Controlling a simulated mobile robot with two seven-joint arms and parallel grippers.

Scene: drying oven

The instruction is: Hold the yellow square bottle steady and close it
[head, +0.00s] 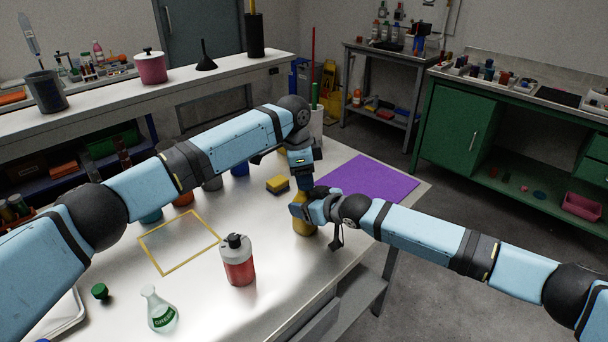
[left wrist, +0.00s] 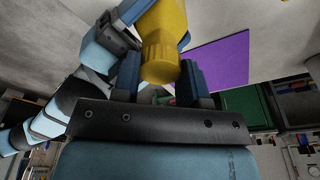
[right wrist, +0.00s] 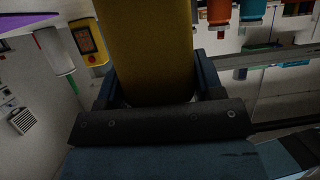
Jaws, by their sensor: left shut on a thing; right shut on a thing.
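The yellow square bottle (head: 303,228) stands upright near the table's right edge, mostly hidden by my grippers in the head view. My right gripper (head: 306,209) reaches in from the right and is shut on the bottle's body (right wrist: 148,45), which fills the space between its fingers in the right wrist view. My left gripper (head: 305,186) comes down from above and is shut on the bottle's ribbed yellow cap (left wrist: 160,60). In the left wrist view the cap is in line with the bottle's top; whether it is fully tight I cannot tell.
A red bottle with a black cap (head: 238,262), a flask (head: 160,312) and a yellow frame (head: 180,242) are on the table's left and front.

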